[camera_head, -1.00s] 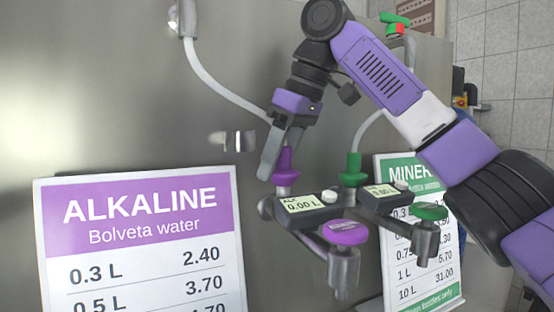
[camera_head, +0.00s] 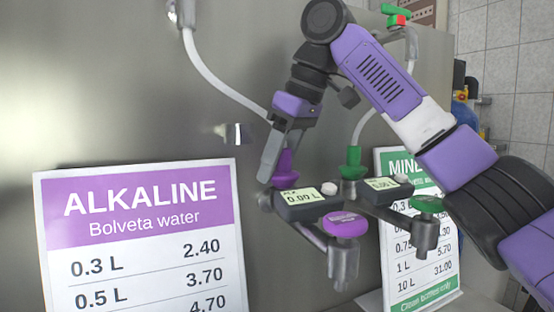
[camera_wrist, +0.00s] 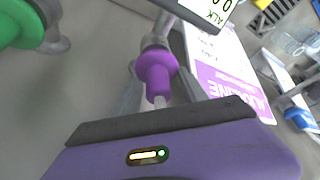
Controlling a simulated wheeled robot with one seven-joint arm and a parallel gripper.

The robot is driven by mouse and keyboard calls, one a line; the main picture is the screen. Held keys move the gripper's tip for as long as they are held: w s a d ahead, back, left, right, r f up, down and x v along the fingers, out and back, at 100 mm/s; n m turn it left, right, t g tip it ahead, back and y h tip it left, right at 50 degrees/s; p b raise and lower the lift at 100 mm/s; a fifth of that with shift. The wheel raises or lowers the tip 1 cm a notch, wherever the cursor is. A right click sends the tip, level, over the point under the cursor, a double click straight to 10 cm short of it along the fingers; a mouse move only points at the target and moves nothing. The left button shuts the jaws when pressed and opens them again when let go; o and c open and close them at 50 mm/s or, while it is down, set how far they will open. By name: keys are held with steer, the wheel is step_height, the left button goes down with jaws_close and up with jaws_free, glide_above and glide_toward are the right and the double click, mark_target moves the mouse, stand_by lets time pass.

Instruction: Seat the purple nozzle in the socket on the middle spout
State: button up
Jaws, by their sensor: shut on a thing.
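The purple nozzle (camera_head: 285,163) is upright at the back of the middle spout (camera_head: 343,262), behind its ALK display (camera_head: 300,200). A pale hose runs into its top. My gripper (camera_head: 274,168) is shut on the nozzle, pointing down, with one finger in front of it. In the wrist view the nozzle (camera_wrist: 157,72) shows between my two fingers, its wide collar against the metal fitting (camera_wrist: 155,44) of the spout, with no clear gap. The socket itself is hidden, so how deep the nozzle sits cannot be told.
A green nozzle (camera_head: 352,163) stands on the spout to the right, close to my gripper. A purple knob (camera_head: 345,225) and a green knob (camera_head: 427,204) top the taps. ALKALINE (camera_head: 140,215) and MINERAL (camera_head: 390,165) signs stand below. The steel panel at left is mostly bare.

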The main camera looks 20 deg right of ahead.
mark_target(275, 172)
steer(key=o, duration=1.5)
steer(key=shift+c, duration=0.2)
steer(key=o, duration=0.5)
steer(key=shift+r, duration=0.15)
steer(key=shift+a+r+p, duration=0.15)
steer(key=shift+r+p, duration=3.4)
steer(key=shift+p, duration=0.85)
